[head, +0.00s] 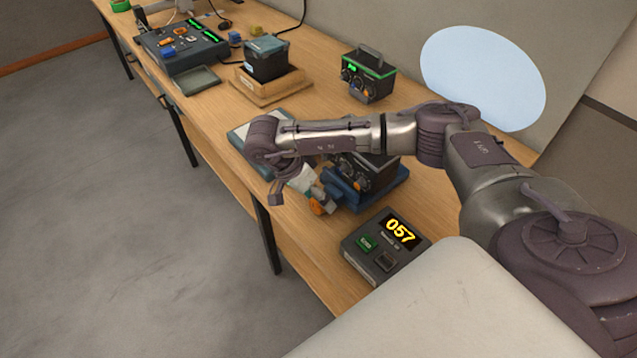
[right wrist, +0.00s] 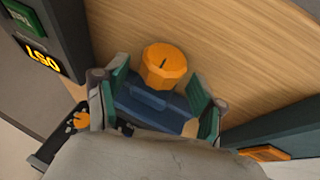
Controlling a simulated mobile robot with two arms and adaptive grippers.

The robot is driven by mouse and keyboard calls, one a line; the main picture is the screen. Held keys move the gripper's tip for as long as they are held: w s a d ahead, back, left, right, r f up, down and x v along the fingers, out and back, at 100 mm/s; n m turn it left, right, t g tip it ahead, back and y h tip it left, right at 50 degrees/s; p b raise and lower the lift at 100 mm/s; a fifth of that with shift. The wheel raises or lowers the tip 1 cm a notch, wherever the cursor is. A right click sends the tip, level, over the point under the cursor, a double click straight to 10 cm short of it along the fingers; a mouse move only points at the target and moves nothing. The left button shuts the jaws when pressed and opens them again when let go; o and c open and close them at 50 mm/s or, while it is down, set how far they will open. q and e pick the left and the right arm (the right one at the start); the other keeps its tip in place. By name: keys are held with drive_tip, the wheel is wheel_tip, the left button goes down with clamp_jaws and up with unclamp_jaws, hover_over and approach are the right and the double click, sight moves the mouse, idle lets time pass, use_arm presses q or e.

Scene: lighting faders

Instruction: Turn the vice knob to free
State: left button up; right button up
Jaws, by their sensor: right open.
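The orange vice knob (right wrist: 165,66), faceted with a dark line on its top, shows in the right wrist view just ahead of my fingertips. It is partly visible in the head view (head: 318,208) at the front corner of the blue vice (head: 345,196). The vice holds a dark box (head: 375,172) with dials, partly hidden by my right arm. My right gripper (right wrist: 157,95) is open, its teal-padded fingers spread either side of the view towards the knob. I cannot tell whether they touch it. My left gripper is in neither view.
A dark panel (head: 386,246) with a yellow 057 display and a green button stands close to the vice. Behind are a dark box with a handle (head: 367,75), a wooden cradle (head: 268,89) and a console (head: 182,50).

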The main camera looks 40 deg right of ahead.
drive_tip(key=v, duration=1.1)
drive_tip(key=shift+r, duration=0.2)
drive_tip(key=shift+w+a, duration=0.15)
drive_tip(key=shift+a, duration=0.05)
